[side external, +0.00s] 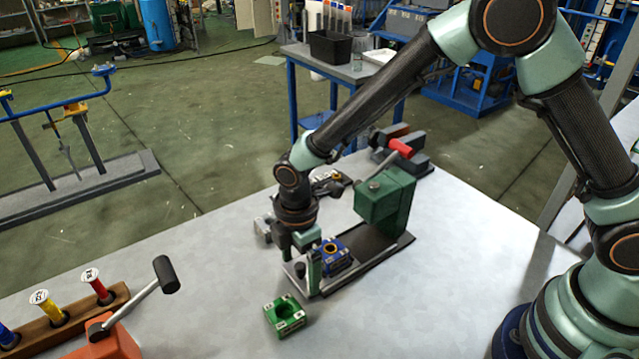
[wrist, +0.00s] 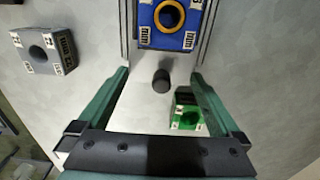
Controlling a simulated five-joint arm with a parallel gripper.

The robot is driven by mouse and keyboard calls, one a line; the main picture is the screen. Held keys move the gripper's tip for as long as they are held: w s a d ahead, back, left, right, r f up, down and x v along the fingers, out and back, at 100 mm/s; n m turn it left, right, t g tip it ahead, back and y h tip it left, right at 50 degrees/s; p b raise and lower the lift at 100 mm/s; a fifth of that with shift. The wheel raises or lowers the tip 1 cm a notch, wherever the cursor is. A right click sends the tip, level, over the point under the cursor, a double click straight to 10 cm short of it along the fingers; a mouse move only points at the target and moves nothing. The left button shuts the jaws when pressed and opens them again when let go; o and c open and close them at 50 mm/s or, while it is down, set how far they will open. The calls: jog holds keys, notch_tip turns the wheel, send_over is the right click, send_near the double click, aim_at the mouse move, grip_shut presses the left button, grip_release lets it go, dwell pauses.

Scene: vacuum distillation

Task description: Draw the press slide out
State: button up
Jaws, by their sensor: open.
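The green press (side external: 385,200) with a red-tipped lever stands on a dark base. Its slide (side external: 328,283) is a pale plate at the near end, carrying a blue block (side external: 335,256) with a yellow-orange ring. In the wrist view the blue block (wrist: 168,24) is at the top. A black knob (wrist: 161,80) stands upright on the slide in front of the block. My gripper (wrist: 160,76) is open, with one green finger on each side of the knob and a gap to both. In the side view my gripper (side external: 299,268) is low over the slide's front end.
A green block (side external: 286,314) lies on the table close in front of the slide. A grey block (wrist: 45,50) lies left of it in the wrist view. A wooden rack (side external: 60,325) with coloured spools and an orange device (side external: 108,345) with a lever stand at lower left.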

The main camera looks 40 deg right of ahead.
jog(key=shift+s+r, duration=0.1)
jog(key=shift+r, duration=3.2)
jog(key=shift+d+r, duration=0.1)
